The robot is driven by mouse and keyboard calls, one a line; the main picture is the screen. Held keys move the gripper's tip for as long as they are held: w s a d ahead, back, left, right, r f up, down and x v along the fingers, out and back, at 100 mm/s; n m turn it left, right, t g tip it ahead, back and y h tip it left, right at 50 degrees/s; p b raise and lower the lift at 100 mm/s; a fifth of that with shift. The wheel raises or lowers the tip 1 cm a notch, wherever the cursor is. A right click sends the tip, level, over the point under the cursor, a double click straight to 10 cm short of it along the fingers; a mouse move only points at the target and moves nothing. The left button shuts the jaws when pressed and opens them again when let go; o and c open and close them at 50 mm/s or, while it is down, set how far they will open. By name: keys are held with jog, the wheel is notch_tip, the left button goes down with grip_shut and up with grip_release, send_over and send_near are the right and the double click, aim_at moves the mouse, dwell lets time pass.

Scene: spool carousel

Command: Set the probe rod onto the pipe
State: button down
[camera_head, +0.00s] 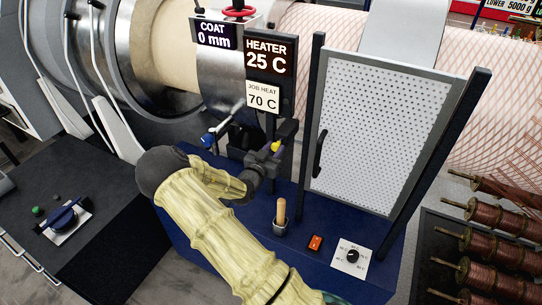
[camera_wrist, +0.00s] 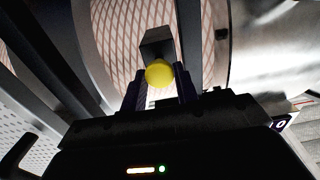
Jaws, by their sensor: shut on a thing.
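My gripper (camera_head: 272,150) is in front of the blue machine, below the heater signs. It is shut on a part with a round yellow end (camera_head: 276,146), which I take to be the probe rod. In the wrist view the yellow end (camera_wrist: 159,73) sits between my gripper's two fingers (camera_wrist: 160,88), with a dark block (camera_wrist: 155,42) just beyond it. Most of its length is hidden. The pipe (camera_head: 306,28) is pale with a reddish diamond net and runs behind the signs and the perforated door. It also shows in the wrist view (camera_wrist: 108,45). I cannot see the rod touching it.
Signs read "COAT 0 mm" (camera_head: 215,34), "HEATER 25 C" (camera_head: 268,55) and "JOB HEAT 70 C" (camera_head: 263,96). A perforated door (camera_head: 375,140) stands right of my gripper. A wooden handle (camera_head: 281,210), orange switch (camera_head: 315,243) and dial (camera_head: 352,256) are in front. Copper spools (camera_head: 495,245) stand right.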

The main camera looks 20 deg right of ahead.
jog(key=shift+w+d, duration=0.3)
jog(key=shift+r, duration=0.2)
jog(key=c, duration=1.1)
grip_release()
jog(key=shift+w+d+f, duration=0.1)
jog(key=shift+d, duration=0.05)
